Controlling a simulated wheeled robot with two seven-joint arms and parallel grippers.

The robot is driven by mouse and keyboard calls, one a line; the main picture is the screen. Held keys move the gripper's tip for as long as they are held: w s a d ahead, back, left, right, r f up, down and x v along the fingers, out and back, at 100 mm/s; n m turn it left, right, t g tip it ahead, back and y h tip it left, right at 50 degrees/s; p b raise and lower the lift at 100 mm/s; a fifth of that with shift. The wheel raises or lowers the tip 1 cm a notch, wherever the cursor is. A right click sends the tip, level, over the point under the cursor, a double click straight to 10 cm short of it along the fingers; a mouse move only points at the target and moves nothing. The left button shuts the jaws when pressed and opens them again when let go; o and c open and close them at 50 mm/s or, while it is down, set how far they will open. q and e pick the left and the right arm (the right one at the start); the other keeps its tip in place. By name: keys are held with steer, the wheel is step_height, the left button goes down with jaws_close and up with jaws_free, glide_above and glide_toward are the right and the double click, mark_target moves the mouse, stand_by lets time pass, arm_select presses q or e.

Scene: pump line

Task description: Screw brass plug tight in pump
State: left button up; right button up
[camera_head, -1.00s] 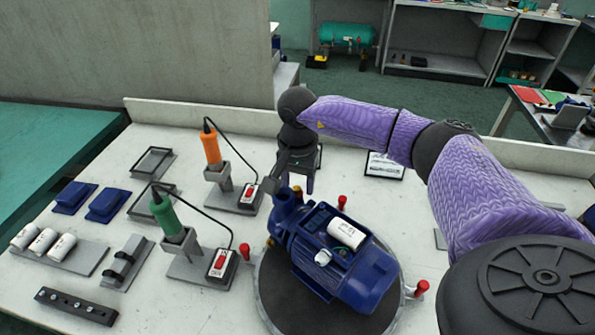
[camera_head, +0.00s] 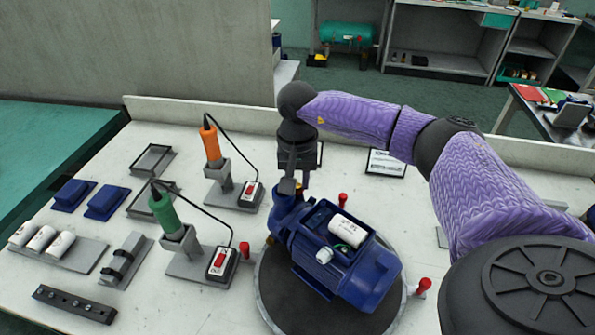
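The blue pump (camera_head: 362,278) lies on a dark round turntable (camera_head: 283,305), with a white cylinder (camera_head: 347,230) and a small pale fitting on its top. My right gripper (camera_head: 296,187) points down at the pump's far left end, right at the blue port there. A small brass-coloured spot, likely the brass plug (camera_head: 299,188), shows by the fingertips. The fingers and the port overlap in the picture, so I cannot tell whether they grip the plug or how deep it sits. My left gripper is not in view.
An orange-handled tool (camera_head: 211,143) and a green-handled tool (camera_head: 167,213) stand in grey holders left of the pump. Red pegs (camera_head: 424,286) stand around the turntable. Blue blocks, white cylinders (camera_head: 61,244) and trays lie farther left.

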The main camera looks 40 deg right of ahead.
jaws_close()
steer(key=shift+r+m+p, duration=0.1)
steer(key=shift+m+p, duration=0.35)
steer(key=shift+m, duration=1.25)
steer(key=shift+s+m+p, duration=0.1)
steer(key=shift+m+p, duration=0.45)
steer(key=shift+m, duration=1.15)
steer(key=shift+f, duration=0.2)
